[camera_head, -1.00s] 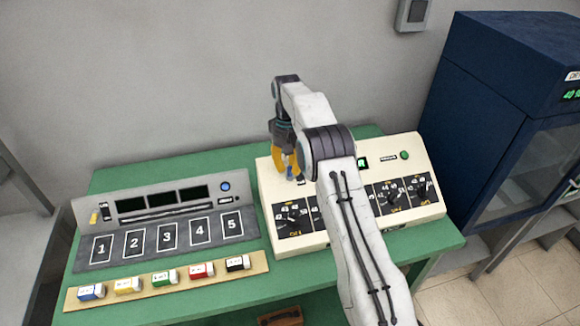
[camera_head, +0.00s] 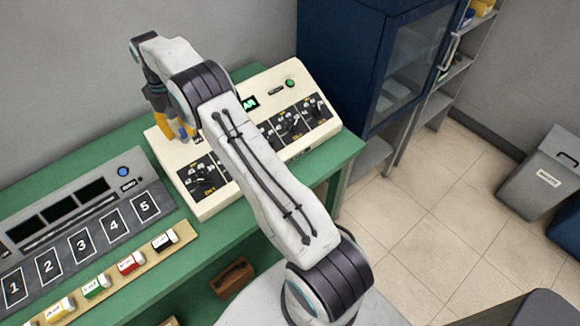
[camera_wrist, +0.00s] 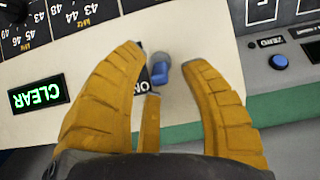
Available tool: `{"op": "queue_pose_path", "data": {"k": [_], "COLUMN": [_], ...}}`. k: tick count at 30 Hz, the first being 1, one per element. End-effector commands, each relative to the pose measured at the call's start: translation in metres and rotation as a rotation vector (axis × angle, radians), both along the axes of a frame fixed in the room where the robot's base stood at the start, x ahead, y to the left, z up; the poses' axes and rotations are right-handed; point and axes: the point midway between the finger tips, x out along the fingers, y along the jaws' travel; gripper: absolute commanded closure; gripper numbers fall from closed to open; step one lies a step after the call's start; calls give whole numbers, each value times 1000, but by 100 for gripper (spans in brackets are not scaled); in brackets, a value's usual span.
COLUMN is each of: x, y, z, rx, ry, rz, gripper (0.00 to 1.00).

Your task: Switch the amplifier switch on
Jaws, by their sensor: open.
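The cream amplifier panel (camera_head: 206,210) stands on the green table, with dark dials and a green-lit display. In the wrist view its toggle switch (camera_wrist: 160,72) has a blue tip and a grey end, and sits beside a black label reading "ON" (camera_wrist: 141,86), partly hidden by a finger. My gripper (camera_wrist: 166,60) is open, with its orange fingers spread on either side of the switch. I cannot tell whether a finger touches it. In the head view my gripper (camera_head: 172,128) is low over the left part of the panel, and the switch is mostly hidden there.
A lit "CLEAR" display (camera_wrist: 39,94) lies left of the fingers in the wrist view. A grey unit with numbered slots (camera_head: 82,225) and a strip of coloured blocks (camera_head: 130,262) lie left of the amplifier. A blue cabinet (camera_head: 345,50) stands behind right. Floor (camera_head: 440,215) is open at right.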

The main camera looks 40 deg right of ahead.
Motion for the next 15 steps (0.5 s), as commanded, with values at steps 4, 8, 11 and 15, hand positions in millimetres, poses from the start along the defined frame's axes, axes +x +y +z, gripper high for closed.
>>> {"op": "queue_pose_path", "data": {"k": [4,8,11,15], "x": [-3,-4,-5,-8], "y": [0,0,0,0], "z": [1,0,0,0], "rx": [0,0,0,0], "ry": [-33,-71,-102,-150], "rz": [0,0,0,0], "gripper": [60,60,60,60]}}
